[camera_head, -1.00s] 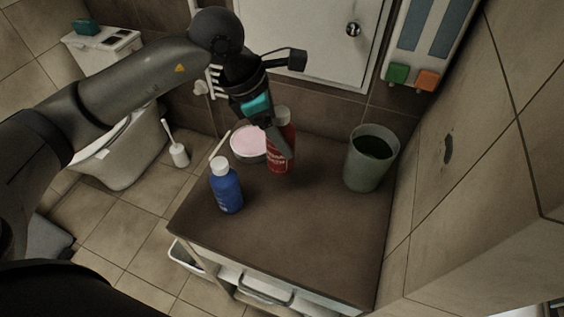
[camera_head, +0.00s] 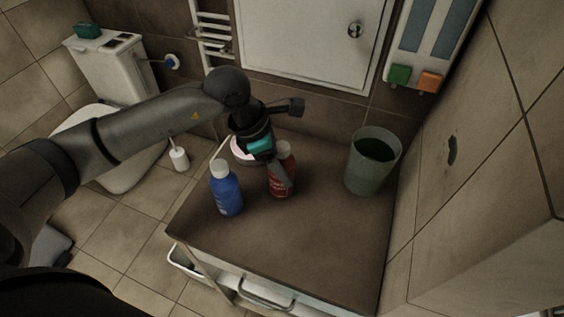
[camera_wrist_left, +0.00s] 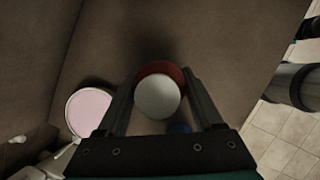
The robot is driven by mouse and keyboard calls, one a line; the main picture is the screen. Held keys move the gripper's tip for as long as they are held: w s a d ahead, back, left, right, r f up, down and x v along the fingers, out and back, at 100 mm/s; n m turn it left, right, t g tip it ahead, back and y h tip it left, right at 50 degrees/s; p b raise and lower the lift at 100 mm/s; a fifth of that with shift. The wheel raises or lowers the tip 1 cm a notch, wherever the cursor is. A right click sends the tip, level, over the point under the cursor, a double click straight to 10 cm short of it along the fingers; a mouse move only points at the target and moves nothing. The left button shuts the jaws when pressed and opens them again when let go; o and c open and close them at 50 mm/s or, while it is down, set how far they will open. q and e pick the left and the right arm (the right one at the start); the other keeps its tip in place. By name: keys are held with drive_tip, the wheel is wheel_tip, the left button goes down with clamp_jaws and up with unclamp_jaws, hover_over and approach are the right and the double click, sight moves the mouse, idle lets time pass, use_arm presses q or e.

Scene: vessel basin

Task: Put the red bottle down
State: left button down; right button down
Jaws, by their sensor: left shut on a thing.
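The red bottle (camera_head: 279,182) with a pale cap is upright at the brown counter top (camera_head: 300,240), between the blue bottle (camera_head: 226,192) and the green-grey bin (camera_head: 372,161). My left gripper (camera_head: 283,172) is shut on it from above and behind. In the left wrist view the bottle's white cap (camera_wrist_left: 158,97) and red shoulder lie between the two fingers. Whether its base touches the counter is hard to tell. My right gripper is not in view.
A pink-topped round dish (camera_head: 242,150) sits behind the bottles, partly hidden by my arm. The counter in front and to the right is clear. A tiled wall (camera_head: 480,150) bounds the right side.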

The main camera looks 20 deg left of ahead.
use_arm(q)
drive_tip(key=shift+c, duration=0.2)
unclamp_jaws()
